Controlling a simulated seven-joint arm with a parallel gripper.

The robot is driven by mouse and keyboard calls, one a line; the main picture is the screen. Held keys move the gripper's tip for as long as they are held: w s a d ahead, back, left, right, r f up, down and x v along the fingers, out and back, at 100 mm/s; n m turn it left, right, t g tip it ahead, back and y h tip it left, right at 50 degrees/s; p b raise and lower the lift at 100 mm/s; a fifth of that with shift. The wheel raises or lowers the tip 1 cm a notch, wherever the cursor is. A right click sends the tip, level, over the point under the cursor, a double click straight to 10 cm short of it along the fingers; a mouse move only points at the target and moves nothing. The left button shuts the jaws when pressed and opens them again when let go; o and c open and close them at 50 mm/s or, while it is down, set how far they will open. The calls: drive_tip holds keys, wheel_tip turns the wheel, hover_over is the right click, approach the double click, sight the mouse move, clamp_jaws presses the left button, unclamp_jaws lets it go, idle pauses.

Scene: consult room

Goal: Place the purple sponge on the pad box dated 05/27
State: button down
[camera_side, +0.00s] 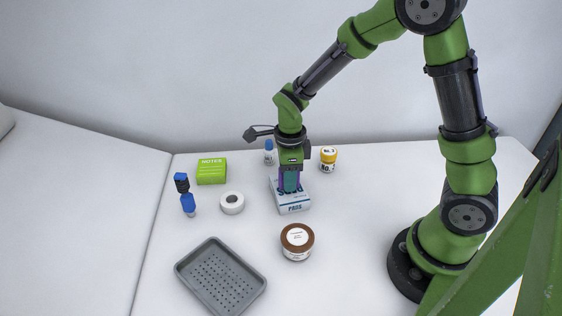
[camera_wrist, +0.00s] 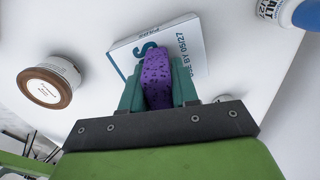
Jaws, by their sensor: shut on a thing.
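The purple sponge (camera_wrist: 156,80) is between the two green fingers of my gripper (camera_wrist: 158,82), which is shut on it. The pad box (camera_wrist: 190,33) is white with blue print and reads "USE BY 05/27" in the wrist view. The sponge's far end is over or on this box; I cannot tell whether it touches. In the side view my gripper (camera_side: 290,181) points down over the same pad box (camera_side: 293,208), and only a sliver of the sponge shows. The fingers hide part of the box's top.
A brown-lidded jar (camera_side: 297,241) stands in front of the box.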

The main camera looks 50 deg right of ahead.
drive_tip(key=shift+f, duration=0.15)
drive_tip(key=c, duration=0.8)
unclamp_jaws()
drive_tip(key=shift+c, duration=0.2)
wheel_tip(320, 180, up, 12)
drive_tip(key=shift+f, duration=0.25)
drive_tip(key=shift+s+r+n, duration=0.15)
drive_tip(key=shift+r+n, duration=0.15)
drive_tip(key=shift+r, duration=0.35)
drive_tip(key=s+r+n+t+y, duration=0.1)
drive_tip(key=s+r+n+t, duration=0.2)
drive_tip(key=s+n, duration=0.3)
drive_tip(key=s+a+r+n+t+y, duration=0.1)
drive_tip(key=s+r+n+t, duration=0.3)
drive_tip(key=n, duration=1.2)
drive_tip(key=shift+s+a+r, duration=0.25)
drive_tip(key=shift+s+r, duration=0.1)
drive_tip(key=shift+s, duration=0.6)
